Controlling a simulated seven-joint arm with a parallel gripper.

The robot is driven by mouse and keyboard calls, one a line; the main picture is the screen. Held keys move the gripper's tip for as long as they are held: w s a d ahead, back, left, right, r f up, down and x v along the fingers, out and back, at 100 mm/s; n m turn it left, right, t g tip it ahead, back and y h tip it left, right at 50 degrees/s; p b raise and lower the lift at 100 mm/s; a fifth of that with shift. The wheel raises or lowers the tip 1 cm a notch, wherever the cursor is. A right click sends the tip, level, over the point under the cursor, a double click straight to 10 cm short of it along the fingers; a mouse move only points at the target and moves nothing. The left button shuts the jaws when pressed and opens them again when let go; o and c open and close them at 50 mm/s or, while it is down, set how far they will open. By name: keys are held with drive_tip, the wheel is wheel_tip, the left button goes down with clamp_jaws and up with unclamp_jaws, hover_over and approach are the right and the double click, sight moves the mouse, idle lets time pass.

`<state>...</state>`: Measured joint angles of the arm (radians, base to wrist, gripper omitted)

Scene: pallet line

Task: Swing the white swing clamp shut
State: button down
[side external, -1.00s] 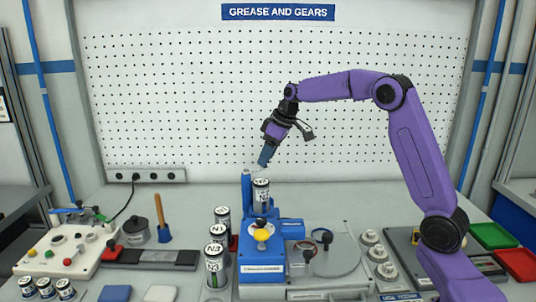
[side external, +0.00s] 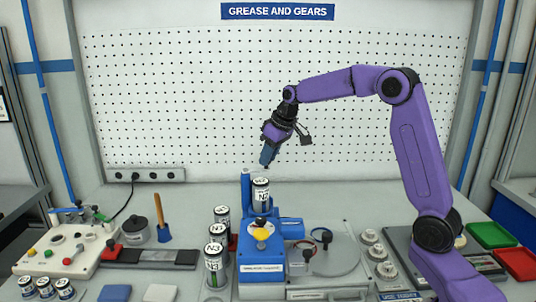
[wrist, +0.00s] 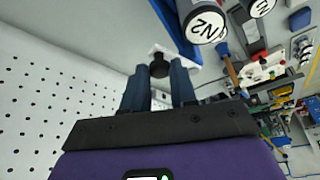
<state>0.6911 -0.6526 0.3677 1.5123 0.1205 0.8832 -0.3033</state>
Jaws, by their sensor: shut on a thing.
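The white swing clamp (wrist: 187,62) shows in the wrist view as a small white arm with a black knob (wrist: 159,69), at the blue fixture's upright. My gripper (wrist: 158,77) is shut on the black knob, with one blue finger on each side. A can marked N2 (wrist: 206,25) stands beside the clamp, and its lid is uncovered. In the side view, the N2 can (side external: 261,194) stands upright on the blue fixture (side external: 262,267), with my gripper (side external: 265,164) just above it. The clamp is too small there to make out clearly.
A yellow knob (side external: 261,234) is on the fixture's front. Several more cans (side external: 215,270) stand to its left. A clear round cover (side external: 338,254) lies to the right. The pegboard (side external: 190,110) rises behind, and the air around my arm is free.

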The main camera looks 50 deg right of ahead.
drive_tip(key=s+a+m+h, duration=0.1)
drive_tip(key=m, duration=0.1)
drive_tip(key=shift+s+a+m, duration=0.1)
drive_tip(key=shift+a+m, duration=0.1)
drive_tip(key=shift+m, duration=0.2)
drive_tip(key=a+m+h, duration=0.1)
drive_tip(key=m, duration=0.2)
drive_tip(key=s+a+m+h, duration=0.1)
drive_tip(key=a+m, duration=0.1)
drive_tip(key=m, duration=0.1)
drive_tip(key=shift+s+a, duration=0.15)
drive_tip(key=shift+a+m+g+h, duration=0.6)
drive_tip(key=shift+a+m, duration=0.1)
drive_tip(key=shift+m, duration=0.6)
drive_tip(key=c, duration=0.9)
unclamp_jaws()
drive_tip(key=shift+r, duration=0.1)
drive_tip(key=v, duration=1.7)
drive_tip(key=shift+a+r, duration=0.15)
